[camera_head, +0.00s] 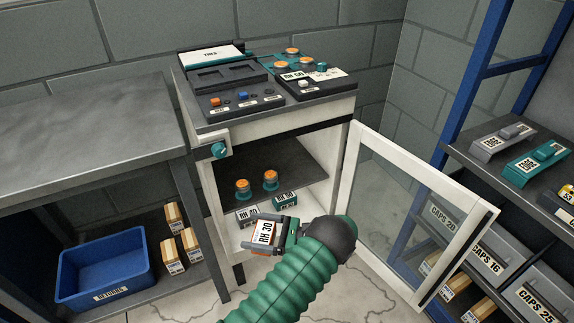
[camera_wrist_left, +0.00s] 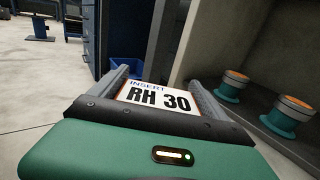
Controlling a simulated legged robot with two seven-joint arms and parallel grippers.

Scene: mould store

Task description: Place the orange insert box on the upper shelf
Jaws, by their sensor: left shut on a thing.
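The orange insert box (camera_head: 264,234) has a white label reading RH 30. My left gripper (camera_head: 272,234) is shut on it, with a finger along each side; the box also shows in the left wrist view (camera_wrist_left: 158,97). The gripper holds it in front of the open cabinet (camera_head: 216,196), apart from the shelf. The dark upper shelf (camera_head: 302,182) carries two round teal-and-orange parts (camera_head: 242,187), which stand to the right in the left wrist view (camera_wrist_left: 288,115). Labelled boxes (camera_head: 285,199) sit below that shelf, partly hidden. My right gripper is not in view.
The glass door (camera_head: 385,215) stands open to the right. Control panels (camera_head: 235,100) lie on the cabinet top. A grey bench (camera_head: 85,120) is at left, with a blue returns bin (camera_head: 103,270) below. A rack (camera_head: 462,150) with bins is at right. The upper shelf has bare room.

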